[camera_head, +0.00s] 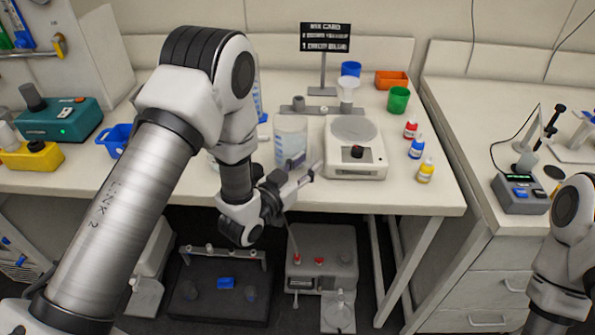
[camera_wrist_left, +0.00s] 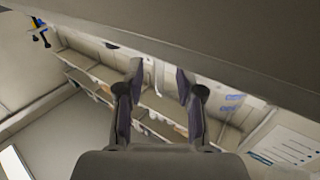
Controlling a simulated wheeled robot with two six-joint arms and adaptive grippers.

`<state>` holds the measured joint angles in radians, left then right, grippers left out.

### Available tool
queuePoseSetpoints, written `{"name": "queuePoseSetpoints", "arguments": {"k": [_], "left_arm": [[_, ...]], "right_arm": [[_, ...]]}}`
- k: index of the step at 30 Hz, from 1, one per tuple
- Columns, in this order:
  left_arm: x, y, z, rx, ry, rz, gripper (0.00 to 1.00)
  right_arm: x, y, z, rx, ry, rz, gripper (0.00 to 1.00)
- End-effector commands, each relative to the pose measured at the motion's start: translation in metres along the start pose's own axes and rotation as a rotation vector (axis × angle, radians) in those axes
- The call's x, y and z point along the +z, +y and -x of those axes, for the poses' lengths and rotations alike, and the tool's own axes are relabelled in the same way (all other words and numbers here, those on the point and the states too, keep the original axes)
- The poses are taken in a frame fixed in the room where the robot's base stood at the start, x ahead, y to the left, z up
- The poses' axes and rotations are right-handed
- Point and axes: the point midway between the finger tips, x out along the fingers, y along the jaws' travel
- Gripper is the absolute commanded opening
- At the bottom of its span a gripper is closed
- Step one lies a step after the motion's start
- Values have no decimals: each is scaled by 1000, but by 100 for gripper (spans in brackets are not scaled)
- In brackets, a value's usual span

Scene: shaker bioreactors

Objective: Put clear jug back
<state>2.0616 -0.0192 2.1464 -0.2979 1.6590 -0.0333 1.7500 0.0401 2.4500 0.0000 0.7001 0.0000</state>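A clear jug (camera_head: 291,138) stands upright on the white table, left of the balance; its lower right part is partly hidden by my left gripper. My left gripper (camera_head: 303,185) is in front of the jug at the table's front edge, with its fingers near the jug's base; I cannot tell whether they touch it.
A balance (camera_head: 354,148) stands right of the jug. Small bottles, a green cup (camera_head: 398,100), a blue cup (camera_head: 351,69) and an orange tray (camera_head: 391,80) are around it. A sign (camera_head: 325,38) stands behind. A dark shaker platform (camera_head: 218,290) sits below the table.

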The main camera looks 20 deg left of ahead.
Motion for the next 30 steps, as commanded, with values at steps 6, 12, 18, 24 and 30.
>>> {"name": "queuePoseSetpoints", "arguments": {"k": [6,12,18,24,30], "left_arm": [[4,-1,43,-4,-3,4,37],[3,-1,93,-5,-3,6,37],[0,0,115,-1,0,2,37],[18,2,117,2,-69,7,37],[170,16,174,-30,-690,95,37]], "right_arm": [[0,0,-12,0,0,0,40],[0,0,-23,0,0,0,40],[0,0,-26,0,0,0,40],[0,0,-25,0,0,0,40],[0,0,-25,0,0,0,40]]}}
